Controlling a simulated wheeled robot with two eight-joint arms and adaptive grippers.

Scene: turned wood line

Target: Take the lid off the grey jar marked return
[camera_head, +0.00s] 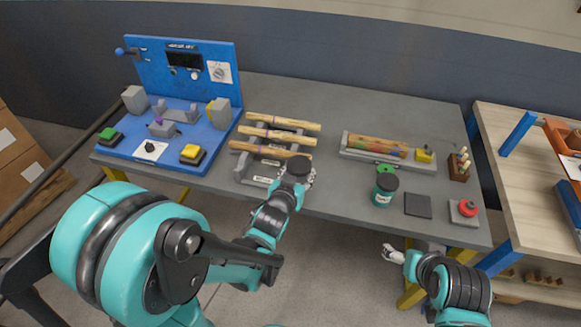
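A round dark grey top (299,166), which looks like a jar lid, shows at the front of the table. My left gripper (298,178) is right at it, overlapping it in the picture. The jar body beneath is hidden by the gripper, and no "return" marking is readable. I cannot tell whether the fingers touch or hold it. A teal jar (383,196) with a dark lid (387,182) stands upright further right; its label is too small to read. My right gripper (392,253) is in front of the table, low and away from both jars, with nothing visible in it.
A rack with several turned wood pieces (280,134) is behind my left gripper. A tray (346,152) of wooden cylinders lies right of it. A dark square pad (417,206) and a red button (467,208) are at the front right. A blue panel station (205,90) stands left.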

